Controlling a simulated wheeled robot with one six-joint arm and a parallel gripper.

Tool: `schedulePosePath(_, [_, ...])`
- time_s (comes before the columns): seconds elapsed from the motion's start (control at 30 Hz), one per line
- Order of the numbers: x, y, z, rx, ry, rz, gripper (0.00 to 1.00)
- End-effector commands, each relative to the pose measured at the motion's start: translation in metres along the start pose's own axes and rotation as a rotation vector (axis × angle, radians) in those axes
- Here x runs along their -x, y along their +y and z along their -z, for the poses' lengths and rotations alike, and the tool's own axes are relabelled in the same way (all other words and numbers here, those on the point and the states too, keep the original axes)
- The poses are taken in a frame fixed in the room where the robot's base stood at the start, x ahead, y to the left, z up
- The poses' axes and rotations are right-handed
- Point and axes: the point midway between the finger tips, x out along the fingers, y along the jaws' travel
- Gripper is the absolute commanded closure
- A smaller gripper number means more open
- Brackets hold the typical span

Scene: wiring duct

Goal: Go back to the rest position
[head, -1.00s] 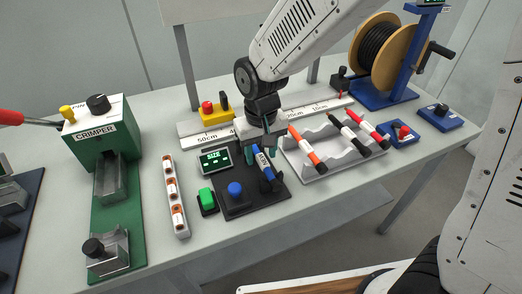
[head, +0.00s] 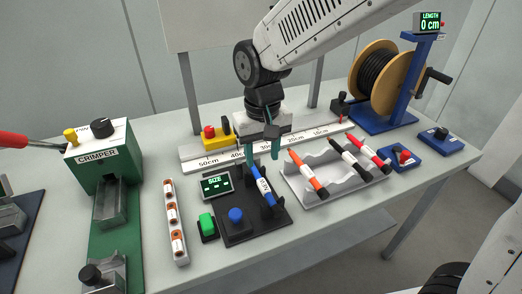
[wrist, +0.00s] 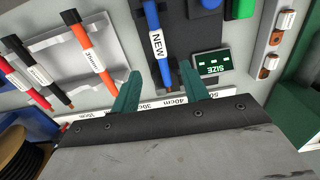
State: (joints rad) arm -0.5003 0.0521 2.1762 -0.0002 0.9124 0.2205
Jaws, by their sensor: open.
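My gripper (head: 263,145) hangs above the back of the table, over the ruler strip (head: 212,161). Its two green fingers are apart with nothing between them, and the fingers also show in the wrist view (wrist: 155,92). The blue marker labelled NEW (head: 262,186) lies on the black pad (head: 238,230) with the SIZE display, in front of the gripper.
A grey rack (head: 296,178) holds orange, black and red markers to the right. A green crimper (head: 98,155) stands at left, beside a white strip of orange-marked parts (head: 173,222). A cable spool (head: 385,80) stands at back right. Blue (head: 236,215) and green buttons sit near the pad.

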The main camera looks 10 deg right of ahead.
Motion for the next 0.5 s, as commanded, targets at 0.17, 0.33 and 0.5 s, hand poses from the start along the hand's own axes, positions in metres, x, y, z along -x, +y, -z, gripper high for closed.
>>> schedulePosePath(0.17, [0.0, 0.0, -0.001, 0.011, -0.006, -0.001, 0.55])
schedulePosePath(0.33, [-0.002, 0.013, -0.039, 0.061, -0.093, -0.018, 0.55])
schedulePosePath(0.5, [0.025, 0.051, -0.09, 0.039, -0.11, -0.013, 0.55])
